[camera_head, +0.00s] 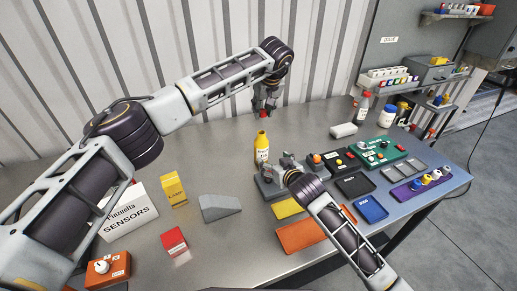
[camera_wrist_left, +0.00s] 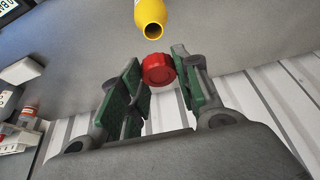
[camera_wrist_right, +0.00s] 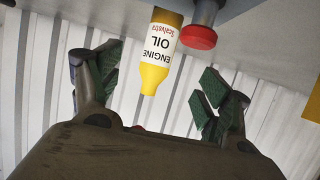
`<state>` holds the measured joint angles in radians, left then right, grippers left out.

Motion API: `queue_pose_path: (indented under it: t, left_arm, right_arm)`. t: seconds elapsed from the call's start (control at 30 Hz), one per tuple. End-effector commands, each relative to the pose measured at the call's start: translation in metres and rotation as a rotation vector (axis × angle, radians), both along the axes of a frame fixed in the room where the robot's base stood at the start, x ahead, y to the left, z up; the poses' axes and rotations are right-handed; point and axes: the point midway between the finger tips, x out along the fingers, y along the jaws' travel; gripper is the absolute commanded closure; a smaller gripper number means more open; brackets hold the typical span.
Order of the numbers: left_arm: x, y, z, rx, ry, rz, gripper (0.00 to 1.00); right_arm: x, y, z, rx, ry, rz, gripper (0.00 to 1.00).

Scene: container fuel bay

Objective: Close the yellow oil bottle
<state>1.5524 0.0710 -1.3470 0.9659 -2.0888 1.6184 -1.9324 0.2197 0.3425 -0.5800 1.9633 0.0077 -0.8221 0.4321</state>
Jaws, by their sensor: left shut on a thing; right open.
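The yellow oil bottle (camera_head: 261,150) stands upright and uncapped on the table; its open mouth (camera_wrist_left: 152,31) faces the left wrist camera. My left gripper (camera_head: 266,106) is shut on the red cap (camera_wrist_left: 158,69) and holds it above the bottle, apart from the mouth. In the head view the cap (camera_head: 263,114) is partly hidden by the fingers. My right gripper (camera_head: 274,170) is open, low beside the bottle. In the right wrist view the bottle (camera_wrist_right: 157,55), labelled engine oil, shows between its spread fingers; contact is not visible.
A red round knob (camera_wrist_right: 197,38) is close to the bottle in the right wrist view. A grey wedge (camera_head: 219,207), a yellow box (camera_head: 173,189) and a red box (camera_head: 174,241) lie left of the bottle. Control panels (camera_head: 376,152) and trays crowd the right. The table behind the bottle is clear.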

Motion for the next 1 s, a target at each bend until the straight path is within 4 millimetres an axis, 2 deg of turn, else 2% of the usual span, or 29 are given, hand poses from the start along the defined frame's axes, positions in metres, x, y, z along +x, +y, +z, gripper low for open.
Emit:
queue_pose_path:
  t: [0.67,1.0]
  left_arm:
    - [0.000,0.000,0.000,0.000,0.000,0.000,0.76]
    - [0.000,0.000,0.000,0.000,0.000,0.000,0.76]
  right_arm:
    - [0.001,0.000,0.000,0.000,0.000,0.000,0.22]
    - [0.016,0.006,-0.007,0.000,-0.001,0.000,0.22]
